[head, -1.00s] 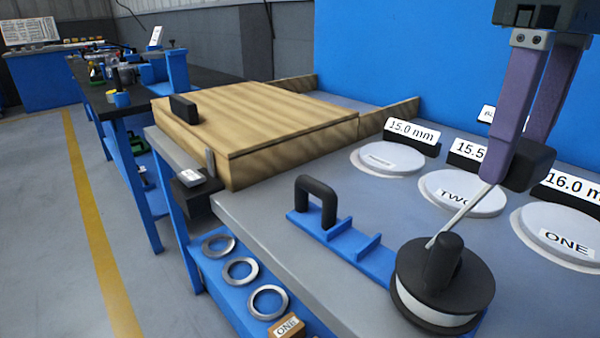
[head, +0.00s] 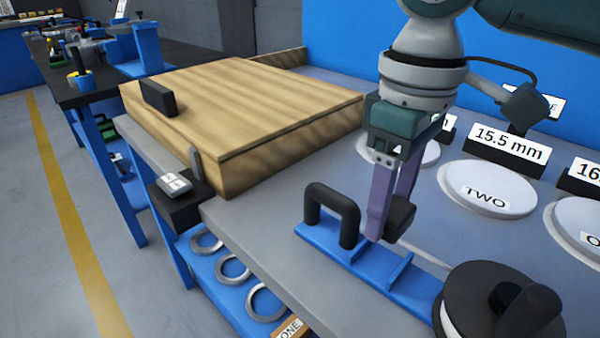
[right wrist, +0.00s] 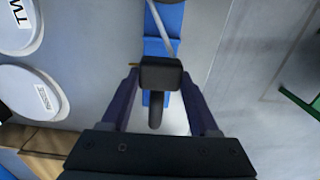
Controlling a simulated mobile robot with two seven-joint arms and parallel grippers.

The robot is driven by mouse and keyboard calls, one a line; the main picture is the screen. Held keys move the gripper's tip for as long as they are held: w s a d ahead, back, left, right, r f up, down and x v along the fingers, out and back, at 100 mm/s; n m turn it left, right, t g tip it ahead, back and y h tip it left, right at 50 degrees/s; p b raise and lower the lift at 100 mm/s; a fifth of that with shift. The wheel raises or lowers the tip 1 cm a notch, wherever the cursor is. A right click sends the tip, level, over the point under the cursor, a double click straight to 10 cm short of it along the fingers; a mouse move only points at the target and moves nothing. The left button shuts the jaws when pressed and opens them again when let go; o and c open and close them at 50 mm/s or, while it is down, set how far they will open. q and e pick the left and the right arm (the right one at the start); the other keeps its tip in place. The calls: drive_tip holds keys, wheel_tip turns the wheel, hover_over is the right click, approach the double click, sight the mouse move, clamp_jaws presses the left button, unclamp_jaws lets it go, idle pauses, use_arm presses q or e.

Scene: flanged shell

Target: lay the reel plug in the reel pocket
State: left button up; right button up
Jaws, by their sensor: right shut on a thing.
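My right gripper (head: 392,218) is shut on a small black block, which I take to be the reel plug (head: 402,214). It holds the block just above the blue base (head: 414,284), near the upright ribs and beside the black arched handle (head: 331,205). Whether the block touches the base is hidden. In the right wrist view the block (right wrist: 161,72) sits between the fingers, with a pale strip (right wrist: 164,38) beyond it. The black reel (head: 502,308) is at the lower right. I take the gap between the ribs (head: 374,266) as the reel pocket. My left gripper is not in view.
A wooden box (head: 235,120) stands to the left. White discs, one marked TWO (head: 488,190), and size labels (head: 510,143) lie at the right. Metal rings (head: 232,268) lie on the lower blue shelf. The bench between box and blue base is clear.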

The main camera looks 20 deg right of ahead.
sight(376, 261)
wheel_tip(376, 261, down, 6)
drive_tip(key=shift+f+b, duration=0.25)
drive_tip(key=shift+b, duration=0.45)
drive_tip(key=o, duration=1.3)
drive_tip(key=shift+o, duration=0.2)
wheel_tip(376, 261, up, 12)
drive_tip(key=p, duration=0.3)
drive_tip(key=shift+w+r, duration=0.1)
